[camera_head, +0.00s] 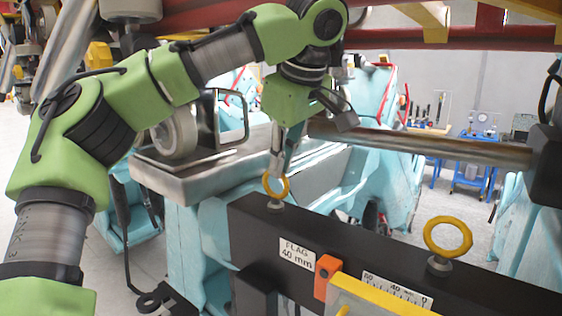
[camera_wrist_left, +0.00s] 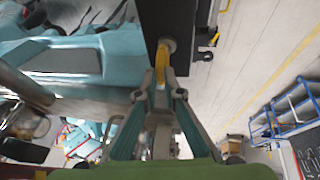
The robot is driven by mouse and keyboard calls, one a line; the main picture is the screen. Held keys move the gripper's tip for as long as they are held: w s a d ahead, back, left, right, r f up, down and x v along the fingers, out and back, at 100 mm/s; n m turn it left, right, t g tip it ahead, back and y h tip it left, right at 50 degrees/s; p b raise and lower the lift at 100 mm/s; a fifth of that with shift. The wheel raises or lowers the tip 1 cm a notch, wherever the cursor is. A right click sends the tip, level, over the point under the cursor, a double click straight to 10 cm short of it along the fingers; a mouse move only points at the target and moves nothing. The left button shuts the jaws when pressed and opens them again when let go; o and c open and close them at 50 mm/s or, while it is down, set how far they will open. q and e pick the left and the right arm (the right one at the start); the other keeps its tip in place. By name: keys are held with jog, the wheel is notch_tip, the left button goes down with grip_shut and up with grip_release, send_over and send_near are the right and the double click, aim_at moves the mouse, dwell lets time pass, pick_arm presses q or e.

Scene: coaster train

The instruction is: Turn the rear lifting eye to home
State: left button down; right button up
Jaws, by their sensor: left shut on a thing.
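Two yellow lifting eyes stand on the black beam (camera_head: 340,250). My left gripper (camera_head: 277,168) comes down from above onto the far left eye (camera_head: 284,188). Its fingers are shut on the upper part of that ring. In the left wrist view the same eye (camera_wrist_left: 163,62) shows nearly edge-on between the fingertips of my left gripper (camera_wrist_left: 160,80), with its grey base at the beam. The other lifting eye (camera_head: 467,240) stands free and upright at the right, its ring facing the head camera. My right gripper is not in view.
A label reading "FLAG 40 mm" (camera_head: 297,254), an orange block (camera_head: 325,276) and a scale plate (camera_head: 396,291) are on the beam's near side. A metal bar (camera_head: 430,145) crosses behind the eyes. Turquoise train parts (camera_head: 185,250) stand around the beam.

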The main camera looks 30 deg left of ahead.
pick_arm(q)
jog(key=shift+w+a+m+g+h, duration=0.1)
jog(key=shift+a+m+g+h, duration=0.95)
jog(key=shift+m, duration=3.85)
jog(key=shift+a+m+t+h, duration=0.15)
jog(key=shift+m+h, duration=1.85)
jog(key=shift+m, duration=2.9)
jog(key=shift+w+a+m+g+h, duration=0.1)
jog(key=shift+a+m+g+h, duration=0.95)
jog(key=shift+m, duration=3.85)
jog(key=shift+d+m+t+h, duration=0.3)
jog(key=shift+d+t+h, duration=0.2)
jog(key=shift+t, duration=0.05)
jog(key=c, duration=2.2)
grip_release()
